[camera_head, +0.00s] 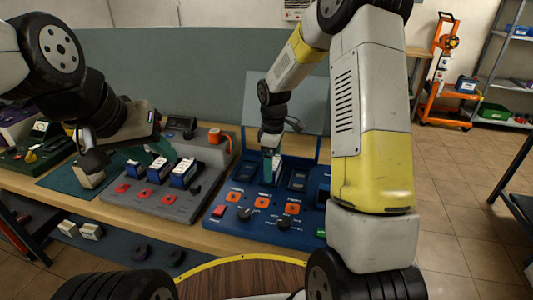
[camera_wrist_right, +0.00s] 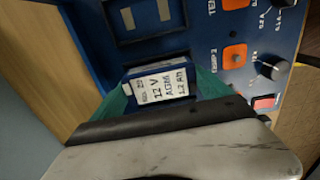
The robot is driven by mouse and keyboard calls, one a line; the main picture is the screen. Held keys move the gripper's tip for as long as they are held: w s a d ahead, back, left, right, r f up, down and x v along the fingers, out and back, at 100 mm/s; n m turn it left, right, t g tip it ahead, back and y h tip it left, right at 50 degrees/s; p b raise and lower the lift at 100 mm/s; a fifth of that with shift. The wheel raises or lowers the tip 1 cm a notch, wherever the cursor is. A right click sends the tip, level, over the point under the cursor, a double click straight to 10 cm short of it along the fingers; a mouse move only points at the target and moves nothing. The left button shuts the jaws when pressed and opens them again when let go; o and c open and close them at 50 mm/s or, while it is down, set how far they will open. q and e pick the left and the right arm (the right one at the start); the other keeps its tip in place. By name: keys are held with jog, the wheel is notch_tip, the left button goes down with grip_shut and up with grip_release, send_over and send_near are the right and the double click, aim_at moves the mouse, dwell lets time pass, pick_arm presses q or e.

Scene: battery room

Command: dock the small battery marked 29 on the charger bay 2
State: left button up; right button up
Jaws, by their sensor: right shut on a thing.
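The small battery marked 29 (camera_wrist_right: 160,83), blue with a white label, is between the green fingers of my right gripper (camera_wrist_right: 165,95). My right gripper (camera_head: 271,165) is shut on it over the left part of the blue charger (camera_head: 262,222). In the right wrist view the battery is beside an empty dark bay (camera_wrist_right: 148,20) and level with an orange button (camera_wrist_right: 235,55) whose label ends in 2. I cannot tell whether its underside touches the bay floor. My left gripper (camera_head: 150,152) hangs over the back of the grey unit, its green fingers apparently apart and empty.
The grey unit (camera_head: 150,203) left of the charger carries several blue batteries (camera_head: 184,173) and red buttons. A pale block (camera_head: 90,177) sits on a dark mat farther left. A grey-blue panel rises behind the bench.

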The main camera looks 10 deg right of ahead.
jog(key=shift+f, duration=0.1)
jog(key=o, duration=1.8)
jog(key=shift+r, duration=5.5)
jog(key=shift+s+r, duration=0.1)
